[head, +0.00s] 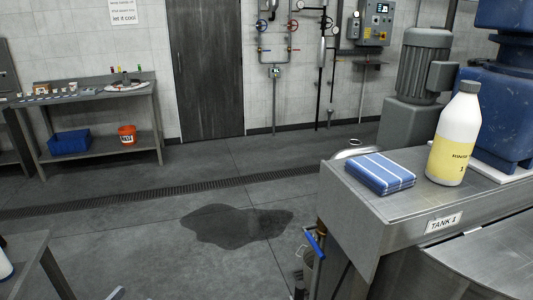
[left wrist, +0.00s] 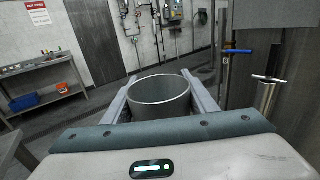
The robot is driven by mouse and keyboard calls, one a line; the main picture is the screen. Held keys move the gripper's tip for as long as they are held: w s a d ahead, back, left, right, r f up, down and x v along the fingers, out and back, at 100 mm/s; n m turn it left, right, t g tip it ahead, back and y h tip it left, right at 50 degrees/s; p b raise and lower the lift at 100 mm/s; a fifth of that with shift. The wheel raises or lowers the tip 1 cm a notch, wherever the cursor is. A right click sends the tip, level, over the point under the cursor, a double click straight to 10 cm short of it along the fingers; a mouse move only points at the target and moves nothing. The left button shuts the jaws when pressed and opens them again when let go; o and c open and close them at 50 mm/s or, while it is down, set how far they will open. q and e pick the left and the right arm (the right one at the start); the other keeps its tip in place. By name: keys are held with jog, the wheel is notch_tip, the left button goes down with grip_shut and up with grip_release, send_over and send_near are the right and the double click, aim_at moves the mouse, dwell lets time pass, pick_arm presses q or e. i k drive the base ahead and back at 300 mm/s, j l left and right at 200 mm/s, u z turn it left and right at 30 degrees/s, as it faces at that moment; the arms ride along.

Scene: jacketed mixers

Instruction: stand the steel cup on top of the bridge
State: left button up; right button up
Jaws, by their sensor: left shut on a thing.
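The steel cup (left wrist: 160,98) is an open, round metal vessel in the left wrist view, with its rim toward the top and its inside partly visible. My left gripper (left wrist: 160,92) is shut on it, one finger along each side. Its lower part is hidden by my gripper body. In the head view I cannot make out the cup or my left gripper clearly. The bridge (head: 399,213) appears to be the flat steel top at the right of the head view, above a plate marked TANK 1. My right gripper is in neither view.
A folded blue striped cloth (head: 380,173) and a white bottle (head: 455,138) with yellow label stand on the bridge, near a blue machine (head: 497,110) and grey motor (head: 420,65). A blue-handled valve (head: 314,244) is beside it. A dark wet patch (head: 235,225) marks the open floor.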

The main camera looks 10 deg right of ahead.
aim_at(424, 157)
jog(key=i+j+z, duration=0.2)
jog(key=z, duration=0.25)
jog(key=i+j+z, duration=0.2)
jog(key=z, duration=0.25)
jog(key=i+j+z, duration=0.1)
jog(key=j+z, duration=0.2)
jog(key=z, duration=0.15)
jog(key=i+j+z, duration=0.2)
jog(key=j+z, duration=0.15)
jog(key=i+j+z, duration=0.1)
jog(key=j+z, duration=0.25)
jog(key=j, duration=0.25)
jog(key=j+z, duration=0.35)
jog(key=j, duration=0.2)
